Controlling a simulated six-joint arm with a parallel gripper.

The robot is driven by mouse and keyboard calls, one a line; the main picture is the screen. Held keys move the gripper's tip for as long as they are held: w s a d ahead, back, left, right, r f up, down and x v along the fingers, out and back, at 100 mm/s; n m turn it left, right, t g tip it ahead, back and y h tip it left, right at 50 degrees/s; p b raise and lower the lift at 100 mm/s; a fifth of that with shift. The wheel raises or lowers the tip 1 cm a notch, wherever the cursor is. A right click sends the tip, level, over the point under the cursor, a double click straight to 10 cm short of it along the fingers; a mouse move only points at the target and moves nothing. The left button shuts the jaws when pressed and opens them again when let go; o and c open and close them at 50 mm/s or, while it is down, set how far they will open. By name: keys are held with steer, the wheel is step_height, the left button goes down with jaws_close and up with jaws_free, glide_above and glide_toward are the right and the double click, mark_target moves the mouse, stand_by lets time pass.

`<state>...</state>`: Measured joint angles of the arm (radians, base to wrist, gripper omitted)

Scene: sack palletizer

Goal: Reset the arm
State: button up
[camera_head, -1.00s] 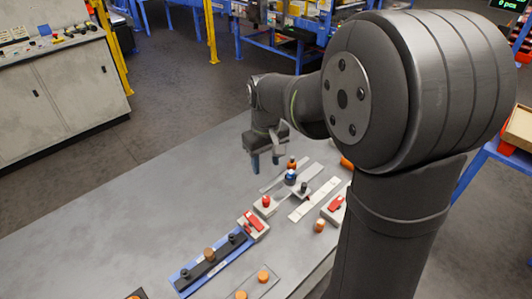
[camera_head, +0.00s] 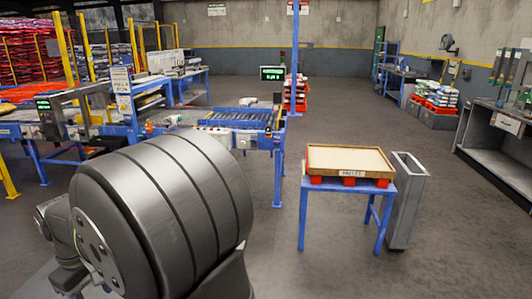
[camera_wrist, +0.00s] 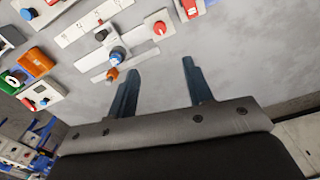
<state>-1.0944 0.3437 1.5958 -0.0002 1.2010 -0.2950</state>
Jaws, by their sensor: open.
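My gripper (camera_wrist: 160,85) shows in the wrist view with its two dark blue fingers apart and nothing between them. It hangs over the bare grey surface of the worktable (camera_wrist: 225,60). In the head view my arm fills the lower left and the gripper is not visible there.
In the head view, a tray (camera_head: 349,160) on a red pallet sits on a blue stand (camera_head: 302,215), with a grey bin (camera_head: 405,205) beside it. A roller conveyor (camera_head: 238,119) stands behind.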

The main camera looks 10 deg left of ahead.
step_height(320, 180, down, 17)
steer(key=shift+f, duration=0.1)
stand_by(0.4)
